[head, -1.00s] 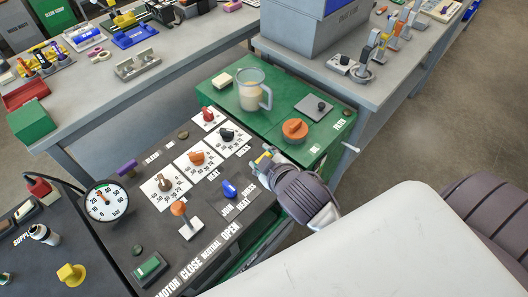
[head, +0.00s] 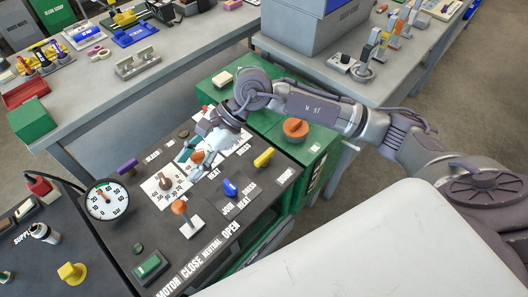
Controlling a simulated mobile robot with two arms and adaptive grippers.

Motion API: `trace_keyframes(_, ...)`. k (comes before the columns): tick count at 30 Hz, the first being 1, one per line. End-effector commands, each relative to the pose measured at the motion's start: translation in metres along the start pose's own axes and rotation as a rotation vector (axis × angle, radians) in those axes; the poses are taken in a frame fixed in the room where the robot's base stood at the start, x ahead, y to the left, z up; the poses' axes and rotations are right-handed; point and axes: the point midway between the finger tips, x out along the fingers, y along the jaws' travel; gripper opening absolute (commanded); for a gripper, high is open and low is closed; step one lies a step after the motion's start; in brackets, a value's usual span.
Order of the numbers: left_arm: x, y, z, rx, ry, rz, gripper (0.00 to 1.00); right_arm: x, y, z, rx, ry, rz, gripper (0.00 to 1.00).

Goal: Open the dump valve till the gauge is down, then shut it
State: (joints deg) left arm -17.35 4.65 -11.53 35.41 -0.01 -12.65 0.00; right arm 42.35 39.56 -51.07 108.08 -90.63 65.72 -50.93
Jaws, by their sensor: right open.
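The round white gauge (head: 106,200) stands at the left of the dark panel; its short reddish needle points up and slightly left. A yellow handle (head: 263,157) lies at the panel's right, and a purple handle (head: 127,166) at its far left corner. My right gripper (head: 200,151) is open over the white dial plates, near the orange knob (head: 197,157), apart from the yellow handle. It partly hides the dials. My left gripper is not in view.
A blue selector (head: 230,187), an orange-topped lever (head: 181,208) and a green button (head: 149,267) stand on the panel. An orange round knob (head: 295,128) sits on the green cabinet behind. My right forearm crosses above that cabinet.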

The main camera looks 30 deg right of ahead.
Motion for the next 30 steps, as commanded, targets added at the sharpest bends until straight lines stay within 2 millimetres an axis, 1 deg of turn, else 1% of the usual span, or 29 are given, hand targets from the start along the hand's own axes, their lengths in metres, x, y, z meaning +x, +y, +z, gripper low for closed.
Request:
trace_keyframes(1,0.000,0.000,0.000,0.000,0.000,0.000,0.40,-0.016,-0.007,-0.030,-0.056,0.151,0.019,0.44)
trace_keyframes(2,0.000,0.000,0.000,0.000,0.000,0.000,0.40,-0.026,-0.009,-0.048,-0.084,0.239,0.036,0.44)
trace_keyframes(3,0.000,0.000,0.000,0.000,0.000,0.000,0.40,-0.041,-0.013,-0.069,-0.114,0.347,0.057,0.44)
trace_keyframes(5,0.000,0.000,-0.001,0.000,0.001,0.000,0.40,-0.065,-0.017,-0.097,-0.141,0.493,0.090,0.44)
trace_keyframes(6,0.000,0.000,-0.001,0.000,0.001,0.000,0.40,-0.080,-0.018,-0.111,-0.152,0.574,0.110,0.44)
trace_keyframes(9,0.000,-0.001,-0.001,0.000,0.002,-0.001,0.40,-0.113,-0.021,-0.136,-0.160,0.726,0.151,0.44)
trace_keyframes(12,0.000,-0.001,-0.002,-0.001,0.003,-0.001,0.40,-0.133,-0.022,-0.149,-0.157,0.808,0.176,0.44)
trace_keyframes(13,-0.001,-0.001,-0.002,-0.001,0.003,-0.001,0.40,-0.136,-0.022,-0.151,-0.157,0.822,0.181,0.44)
trace_keyframes(16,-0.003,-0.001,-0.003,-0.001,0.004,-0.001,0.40,-0.136,-0.020,-0.158,-0.154,0.839,0.189,0.44)
trace_keyframes(20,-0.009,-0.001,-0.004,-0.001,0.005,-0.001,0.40,-0.124,-0.018,-0.171,-0.152,0.837,0.192,0.44)
trace_keyframes(30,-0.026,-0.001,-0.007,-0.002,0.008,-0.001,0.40,-0.076,-0.010,-0.224,-0.152,0.834,0.191,0.44)
